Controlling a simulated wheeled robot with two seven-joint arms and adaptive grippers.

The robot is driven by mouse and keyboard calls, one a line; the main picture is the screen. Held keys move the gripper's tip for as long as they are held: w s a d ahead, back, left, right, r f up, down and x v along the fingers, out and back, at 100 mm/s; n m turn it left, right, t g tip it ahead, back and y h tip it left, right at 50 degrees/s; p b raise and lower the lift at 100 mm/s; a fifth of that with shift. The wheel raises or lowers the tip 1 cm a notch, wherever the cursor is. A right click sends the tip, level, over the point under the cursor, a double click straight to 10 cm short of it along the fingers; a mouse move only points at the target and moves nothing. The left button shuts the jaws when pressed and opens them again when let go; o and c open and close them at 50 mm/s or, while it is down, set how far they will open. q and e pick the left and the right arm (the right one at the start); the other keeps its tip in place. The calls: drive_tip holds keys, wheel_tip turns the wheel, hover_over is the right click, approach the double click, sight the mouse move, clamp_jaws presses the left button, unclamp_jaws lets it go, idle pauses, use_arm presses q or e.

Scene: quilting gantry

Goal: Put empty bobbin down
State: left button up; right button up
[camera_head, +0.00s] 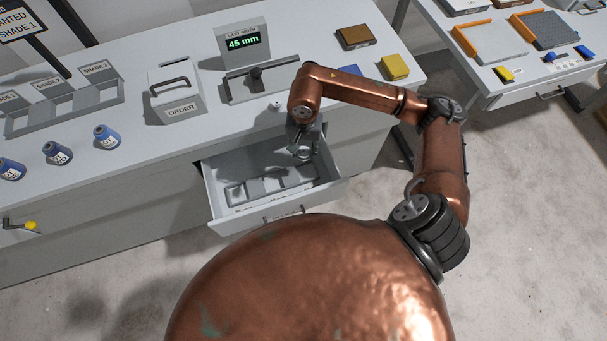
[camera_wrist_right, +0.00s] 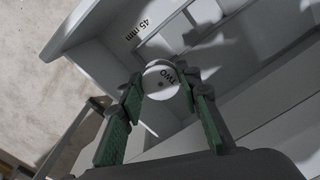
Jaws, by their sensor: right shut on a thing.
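My right gripper (camera_head: 303,148) reaches down over the open drawer (camera_head: 214,192) in the head view. The bobbin is held above the drawer, near a compartment marked "45 mm" (camera_wrist_right: 142,29). I cannot tell whether it touches anything below. In the head view the bobbin is small and partly hidden by the gripper. My left gripper is in neither view.
The drawer holds a grey divided insert (camera_head: 270,185). On the counter stand an ORDER box (camera_head: 181,98), a display (camera_head: 242,42) reading "45 mm", a grey fixture (camera_head: 262,82), several blue spools (camera_head: 107,136) and a yellow block (camera_head: 395,67). A second table (camera_head: 520,97) is at right.

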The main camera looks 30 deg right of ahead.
sight(306, 150)
drive_tip(key=f, duration=0.1)
drive_tip(key=d+f+m+b, duration=0.1)
drive_tip(key=f, duration=0.1)
drive_tip(key=shift+f, duration=0.25)
drive_tip(key=shift+m, duration=0.3)
drive_tip(key=shift+d+f+b, duration=0.2)
drive_tip(key=shift+f+b, duration=0.6)
drive_tip(key=shift+f, duration=4.2)
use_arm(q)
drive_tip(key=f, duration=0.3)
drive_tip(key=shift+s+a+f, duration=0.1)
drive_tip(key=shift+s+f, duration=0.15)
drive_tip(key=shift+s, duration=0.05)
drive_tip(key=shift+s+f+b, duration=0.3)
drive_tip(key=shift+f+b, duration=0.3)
use_arm(e)
drive_tip(key=shift+f, duration=0.65)
drive_tip(key=o, duration=0.9)
drive_tip(key=shift+c, duration=0.2)
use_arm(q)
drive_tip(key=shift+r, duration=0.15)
use_arm(e)
drive_tip(key=shift+r, duration=0.15)
